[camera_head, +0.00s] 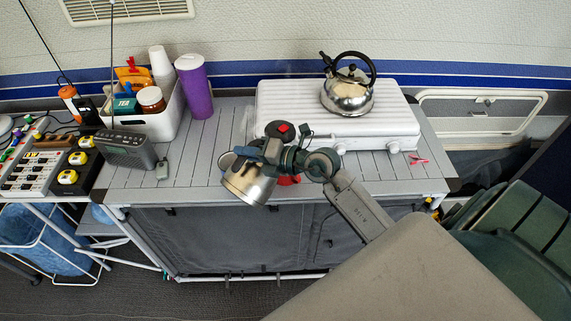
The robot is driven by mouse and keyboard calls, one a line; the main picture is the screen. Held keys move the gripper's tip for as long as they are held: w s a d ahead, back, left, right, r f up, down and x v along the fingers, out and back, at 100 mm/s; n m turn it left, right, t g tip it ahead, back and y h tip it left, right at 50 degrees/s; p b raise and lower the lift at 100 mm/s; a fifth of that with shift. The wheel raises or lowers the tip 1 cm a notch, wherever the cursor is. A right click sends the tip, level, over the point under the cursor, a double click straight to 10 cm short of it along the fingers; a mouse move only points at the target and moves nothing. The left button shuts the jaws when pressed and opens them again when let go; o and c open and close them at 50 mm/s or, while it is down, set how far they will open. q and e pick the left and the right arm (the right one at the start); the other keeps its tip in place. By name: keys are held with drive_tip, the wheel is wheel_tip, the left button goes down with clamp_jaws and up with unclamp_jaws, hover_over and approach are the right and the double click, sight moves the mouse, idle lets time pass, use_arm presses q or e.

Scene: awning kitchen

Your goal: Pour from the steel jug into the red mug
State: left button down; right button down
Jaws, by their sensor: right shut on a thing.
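The steel jug (248,184) is in my right gripper (270,152), over the front part of the grey slatted counter. The jug is tilted, with its body to the left of and below the gripper. My right gripper is shut on it, and the grip point is partly covered by the gripper's own parts. A red patch (288,180), likely the red mug, shows just right of the jug, mostly hidden behind the jug and my wrist. I cannot tell whether anything flows from the jug. My left gripper is not in view.
A white stove (390,128) with a steel kettle (348,96) stands behind on the right. A white bin (168,124) with cups and jars, a purple tumbler (196,88) and a grey radio (126,150) are at the left. The counter's front left is mostly clear.

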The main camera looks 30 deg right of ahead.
sight(256, 145)
drive_tip(key=shift+w+d+r+m+y+b, duration=0.15)
drive_tip(key=shift+d+m+y+b, duration=0.1)
drive_tip(key=shift+d+m+b, duration=0.3)
drive_tip(key=shift+w+d+f+m+y+b, duration=0.1)
drive_tip(key=shift+d+m+y+b, duration=0.2)
drive_tip(key=shift+b, duration=0.4)
drive_tip(key=shift+w+d+m, duration=0.2)
drive_tip(key=shift+d+m, duration=0.05)
drive_tip(key=shift+d, duration=0.5)
drive_tip(key=shift+w+d+m+t+b, duration=0.3)
drive_tip(key=shift+d+m+t+b, duration=0.1)
drive_tip(key=shift+d, duration=0.45)
drive_tip(key=shift+d+r+y, duration=0.15)
drive_tip(key=shift+y, duration=0.1)
drive_tip(key=shift+w+d+r+m, duration=0.15)
drive_tip(key=shift+d+r+m, duration=0.25)
drive_tip(key=shift+m, duration=0.3)
idle(0.5)
